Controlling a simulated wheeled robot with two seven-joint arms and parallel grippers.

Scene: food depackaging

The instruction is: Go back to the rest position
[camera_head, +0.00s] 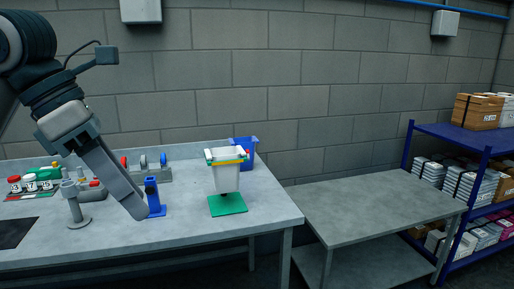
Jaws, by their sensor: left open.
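My left arm comes in from the upper left. My left gripper (136,208) points down and to the right above the grey worktable (265,214), and nothing shows held in it. It is open, though the gap between its fingers is hard to make out. A white tub (227,178) with a green and yellow rim stands above a green square base (228,204), to the right of the gripper and apart from it. My right gripper is out of view.
A blue holder (153,196) stands close beside the gripper. A grey post (73,204), red-lidded jars (15,185) and a grey rack (150,174) are on the left. A blue bin (246,152) is behind the tub. A lower grey table (375,207) at right is bare.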

